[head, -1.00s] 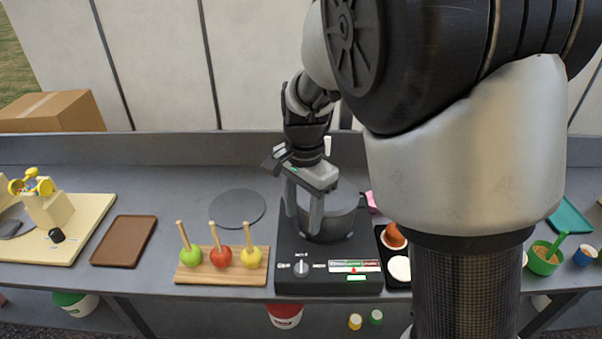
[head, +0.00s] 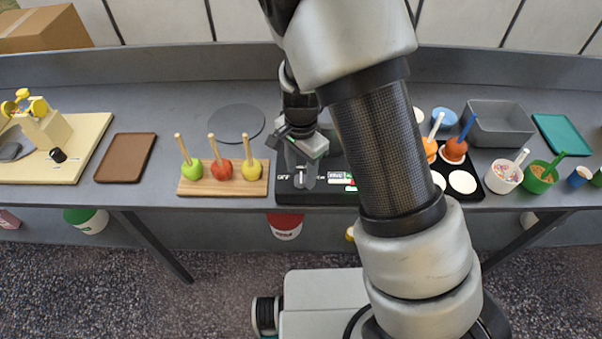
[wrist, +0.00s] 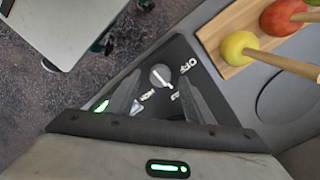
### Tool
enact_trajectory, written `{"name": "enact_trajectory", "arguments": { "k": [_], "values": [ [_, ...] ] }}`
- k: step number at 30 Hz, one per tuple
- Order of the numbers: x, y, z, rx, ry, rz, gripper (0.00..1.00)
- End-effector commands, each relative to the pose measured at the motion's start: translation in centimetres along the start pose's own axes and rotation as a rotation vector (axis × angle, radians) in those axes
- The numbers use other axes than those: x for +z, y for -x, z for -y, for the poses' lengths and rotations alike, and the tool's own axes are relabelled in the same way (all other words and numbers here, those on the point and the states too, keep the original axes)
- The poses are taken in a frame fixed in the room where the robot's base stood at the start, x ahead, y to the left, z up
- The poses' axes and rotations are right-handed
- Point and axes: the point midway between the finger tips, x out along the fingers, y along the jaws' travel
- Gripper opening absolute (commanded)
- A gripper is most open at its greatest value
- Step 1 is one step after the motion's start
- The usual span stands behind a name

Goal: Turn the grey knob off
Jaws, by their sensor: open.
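The grey knob (wrist: 160,76) sits on the front panel of a black cooker (head: 322,193). It is round, with a pale pointer line. In the wrist view the OFF label is up and right of the knob, and the pointer appears turned away from it, towards the lower labels. My gripper (wrist: 160,70) is open, with one dark finger on each side of the knob; no contact shows. In the head view my gripper (head: 300,172) hangs over the front panel and partly covers the knob. My arm hides much of the cooker and its pot.
A wooden board (head: 224,186) with green, red and yellow apples on sticks lies just left of the cooker. A dark tray (head: 488,190) with dipped apples and white discs lies to its right. A grey round plate (head: 237,121) lies behind the board.

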Motion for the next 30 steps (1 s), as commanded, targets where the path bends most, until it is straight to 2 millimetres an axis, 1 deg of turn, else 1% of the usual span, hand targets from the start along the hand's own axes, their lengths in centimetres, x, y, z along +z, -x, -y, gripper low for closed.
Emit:
{"name": "enact_trajectory", "arguments": {
  "k": [1, 4, 13, 14, 18, 21, 30],
  "values": [
    [0.01, -0.6, -0.03, 0.002, -0.001, 0.001, 0.48],
    [-0.01, -1.17, -0.02, 0.001, 0.001, 0.0, 0.48],
    [-0.02, -1.42, 0.01, -0.001, 0.001, 0.0, 0.48],
    [-0.01, -1.42, 0.01, -0.001, 0.001, 0.0, 0.46],
    [-0.01, -1.4, 0.01, 0.0, 0.001, 0.0, 0.22],
    [0.0, -1.4, 0.01, 0.0, 0.001, 0.0, 0.07],
    [0.0, -1.43, 0.02, -0.001, 0.034, 0.001, 0.07]
  ]
}}
